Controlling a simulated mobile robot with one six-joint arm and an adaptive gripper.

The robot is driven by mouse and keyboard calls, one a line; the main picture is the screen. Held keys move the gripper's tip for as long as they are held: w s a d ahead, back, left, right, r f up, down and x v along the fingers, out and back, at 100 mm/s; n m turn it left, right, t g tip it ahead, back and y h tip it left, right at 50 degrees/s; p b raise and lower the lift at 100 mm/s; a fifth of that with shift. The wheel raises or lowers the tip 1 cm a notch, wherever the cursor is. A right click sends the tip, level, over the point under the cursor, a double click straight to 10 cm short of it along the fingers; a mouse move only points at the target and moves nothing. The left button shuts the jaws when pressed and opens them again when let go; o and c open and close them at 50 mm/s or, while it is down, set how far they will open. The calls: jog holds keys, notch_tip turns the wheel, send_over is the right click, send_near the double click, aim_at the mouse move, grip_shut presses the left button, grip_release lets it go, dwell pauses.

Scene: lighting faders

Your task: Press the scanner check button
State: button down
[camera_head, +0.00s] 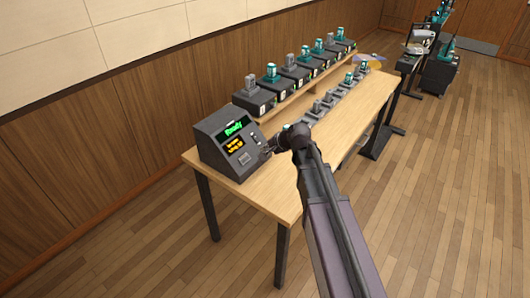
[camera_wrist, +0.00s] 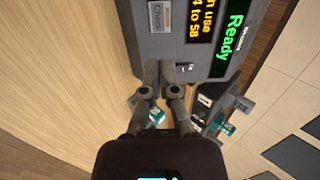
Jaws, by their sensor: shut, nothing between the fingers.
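The scanner (camera_head: 208,146) is a dark grey box with a sloped face at the near left end of the wooden table. Its green display reads "Ready", with an amber display below. The check button (camera_wrist: 160,16) is a light grey square marked "Check" at the top of the wrist view; it also shows low on the face in the head view (camera_head: 245,159). My gripper (camera_head: 267,151) is shut and empty beside the right side of the scanner's face. In the wrist view its fingertips (camera_wrist: 160,68) are below the check button in the picture, apart from it. Contact with the scanner cannot be told.
The wooden table (camera_head: 262,194) has clear room in front of the scanner. A raised shelf behind holds several dark boxes with grey or teal fixtures (camera_head: 271,76). A row of small grey and teal pieces (camera_head: 317,108) runs along the table beyond my gripper.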

aim_at(245, 159)
jog(key=shift+b+x, duration=3.95)
jog(key=shift+x, duration=2.05)
jog(key=shift+w+a+f+b, duration=0.15)
jog(key=shift+a+f+b, duration=0.15)
jog(key=shift+f+b, duration=0.15)
jog(key=shift+a, duration=0.15)
jog(key=shift+r, duration=0.15)
jog(key=p+v, duration=1)
jog(key=v, duration=0.4)
